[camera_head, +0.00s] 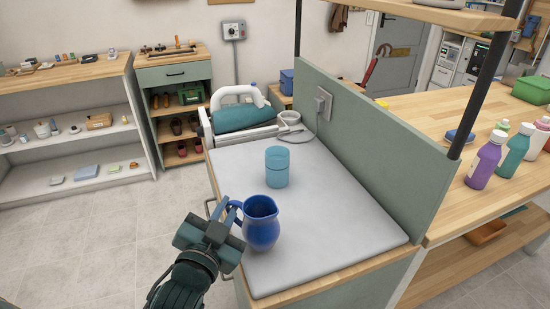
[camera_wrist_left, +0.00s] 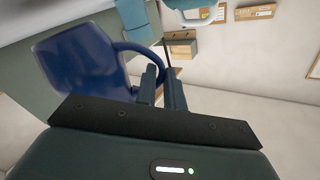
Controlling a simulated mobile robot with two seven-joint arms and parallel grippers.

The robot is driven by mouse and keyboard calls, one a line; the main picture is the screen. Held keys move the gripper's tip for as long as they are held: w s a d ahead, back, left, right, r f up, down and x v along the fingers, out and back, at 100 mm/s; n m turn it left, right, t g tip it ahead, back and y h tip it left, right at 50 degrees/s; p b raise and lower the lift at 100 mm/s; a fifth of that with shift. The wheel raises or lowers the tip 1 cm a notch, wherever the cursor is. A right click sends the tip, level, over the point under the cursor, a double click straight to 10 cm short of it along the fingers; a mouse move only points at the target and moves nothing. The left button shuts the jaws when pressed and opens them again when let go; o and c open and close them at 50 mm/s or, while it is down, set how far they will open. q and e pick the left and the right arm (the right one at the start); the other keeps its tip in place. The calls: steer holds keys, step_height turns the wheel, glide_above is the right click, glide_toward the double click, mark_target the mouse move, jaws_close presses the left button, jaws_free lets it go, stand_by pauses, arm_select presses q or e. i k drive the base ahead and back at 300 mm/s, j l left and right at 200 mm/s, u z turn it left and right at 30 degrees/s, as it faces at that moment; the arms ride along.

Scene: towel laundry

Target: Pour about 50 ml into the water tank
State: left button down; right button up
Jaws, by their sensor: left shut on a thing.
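A dark blue jug (camera_head: 262,230) is at the near end of the grey-topped counter and looks upright; I cannot tell if its base touches the top. Its open mouth faces up, but its contents are not clear. My left gripper (camera_head: 233,217) is shut on the jug's handle at its left side. The jug (camera_wrist_left: 82,62) and the gripper's fingers (camera_wrist_left: 163,90) on the handle also show in the left wrist view. A see-through light blue container (camera_head: 277,170), probably the water tank, stands upright behind the jug, apart from it. My right gripper is not in view.
A green panel (camera_head: 345,135) with a socket edges the counter's right side. A white appliance with a teal body (camera_head: 242,117) stands at the far end. Bottles (camera_head: 484,163) stand on the wooden table at right. The grey top (camera_head: 340,210) is clear around the jug and container.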

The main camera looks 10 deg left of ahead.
mark_target(277, 157)
steer(key=k+z, duration=0.15)
steer(key=k, duration=0.35)
steer(key=z, duration=0.9)
steer(key=k+j+z, duration=0.15)
steer(key=j, duration=0.25)
steer(key=k+j, duration=0.1)
steer(key=j, duration=0.9)
steer(key=k+j, duration=0.15)
steer(key=j, duration=0.35)
